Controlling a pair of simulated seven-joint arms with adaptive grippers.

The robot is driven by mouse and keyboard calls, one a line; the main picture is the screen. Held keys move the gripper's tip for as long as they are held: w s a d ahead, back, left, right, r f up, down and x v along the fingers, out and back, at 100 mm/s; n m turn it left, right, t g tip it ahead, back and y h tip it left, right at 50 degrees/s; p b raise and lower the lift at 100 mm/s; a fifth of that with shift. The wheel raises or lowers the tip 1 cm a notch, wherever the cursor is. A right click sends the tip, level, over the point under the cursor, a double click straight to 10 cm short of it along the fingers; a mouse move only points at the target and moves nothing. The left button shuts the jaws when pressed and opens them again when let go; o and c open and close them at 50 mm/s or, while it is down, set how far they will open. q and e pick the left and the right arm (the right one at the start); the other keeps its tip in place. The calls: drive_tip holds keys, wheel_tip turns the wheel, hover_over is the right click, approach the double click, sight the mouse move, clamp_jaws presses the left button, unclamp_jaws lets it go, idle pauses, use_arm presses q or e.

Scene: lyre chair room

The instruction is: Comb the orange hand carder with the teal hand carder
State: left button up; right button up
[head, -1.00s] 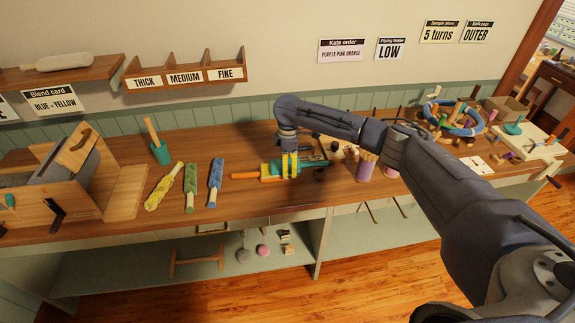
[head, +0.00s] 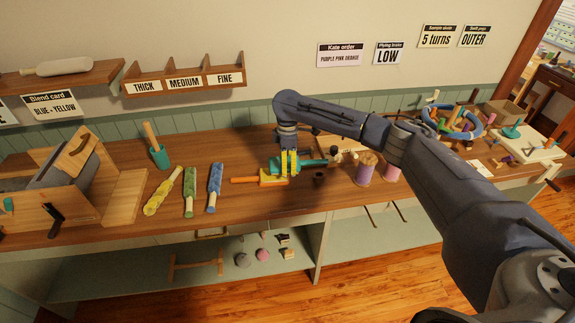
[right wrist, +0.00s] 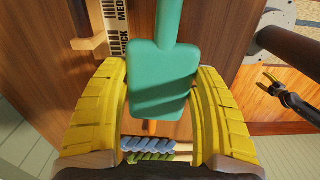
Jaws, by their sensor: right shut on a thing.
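The teal hand carder (head: 312,163) is held in my right gripper (head: 289,174), with its handle pointing right. In the right wrist view the teal pad (right wrist: 162,75) sits between the yellow fingers of the gripper (right wrist: 163,135). The orange hand carder (head: 270,178) lies on the workbench, its handle pointing left. The teal carder is at the orange one's back right side and overlaps it in the picture; I cannot tell if their faces touch. In the wrist view the teal pad hides most of the orange carder, and only a bit of orange (right wrist: 150,127) shows.
Yellow, green and blue rolls (head: 215,186) lie left of the orange handle on the workbench (head: 130,222). A drum carder (head: 65,190) stands farther left. A purple spool (head: 365,172) and small dark items stand to the right, below my right arm.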

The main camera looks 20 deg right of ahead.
sight(268, 175)
drive_tip(key=shift+a, duration=0.1)
drive_tip(key=shift+w+a+f, duration=0.35)
drive_tip(key=shift+a, duration=0.75)
drive_tip(key=shift+w+a+f, duration=0.3)
drive_tip(key=shift+a+f, duration=0.1)
drive_tip(key=shift+a, duration=0.65)
drive_tip(key=shift+w+a+f, duration=0.35)
drive_tip(key=shift+a, duration=0.75)
drive_tip(key=shift+f, duration=0.45)
drive_tip(key=shift+d, duration=0.1)
drive_tip(key=shift+s+d, duration=0.35)
drive_tip(key=shift+d, duration=0.75)
drive_tip(key=shift+s+d, duration=0.3)
drive_tip(key=shift+d, duration=0.75)
drive_tip(key=shift+s+d, duration=0.35)
drive_tip(key=shift+d, duration=0.75)
drive_tip(key=shift+r, duration=0.2)
drive_tip(key=shift+r, duration=1.35)
